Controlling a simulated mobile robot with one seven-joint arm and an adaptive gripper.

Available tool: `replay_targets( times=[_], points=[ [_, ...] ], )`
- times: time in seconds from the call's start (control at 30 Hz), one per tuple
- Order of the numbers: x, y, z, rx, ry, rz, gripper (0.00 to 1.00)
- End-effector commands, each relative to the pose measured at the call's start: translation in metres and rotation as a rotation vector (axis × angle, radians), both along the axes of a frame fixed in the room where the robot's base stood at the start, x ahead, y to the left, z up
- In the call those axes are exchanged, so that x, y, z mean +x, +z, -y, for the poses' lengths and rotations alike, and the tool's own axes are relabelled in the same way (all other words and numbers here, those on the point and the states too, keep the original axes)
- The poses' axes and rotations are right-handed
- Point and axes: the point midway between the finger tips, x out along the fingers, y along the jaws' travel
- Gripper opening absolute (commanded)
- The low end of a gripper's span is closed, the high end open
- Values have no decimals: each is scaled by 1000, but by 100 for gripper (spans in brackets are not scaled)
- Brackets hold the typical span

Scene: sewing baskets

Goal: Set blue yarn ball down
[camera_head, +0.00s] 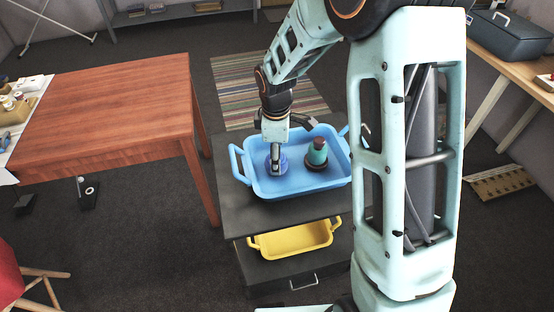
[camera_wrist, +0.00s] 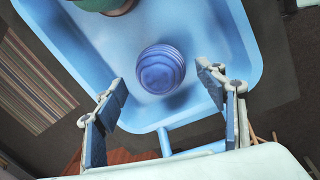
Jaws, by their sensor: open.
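The blue yarn ball (camera_wrist: 161,69) rests on the floor of the light blue basket (camera_wrist: 232,30), near one end. In the head view the ball (camera_head: 284,164) is partly hidden behind my gripper (camera_head: 275,160), in the left part of the blue basket (camera_head: 262,190). My gripper also shows in the wrist view (camera_wrist: 165,82). Its two fingers are spread wide, with a clear gap between each finger and the ball. The gripper is open and holds nothing.
A green and dark spool-like object (camera_head: 317,153) stands in the blue basket, right of the ball. The basket sits on a dark cabinet (camera_head: 236,215) with a yellow basket (camera_head: 290,241) below. A wooden table (camera_head: 110,105) stands left. The basket walls and handles surround my gripper.

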Motion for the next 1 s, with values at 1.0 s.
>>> replay_targets(
  times=[1.0],
  points=[
    [-10,74,-1,1,-2,1,65]
  ],
)
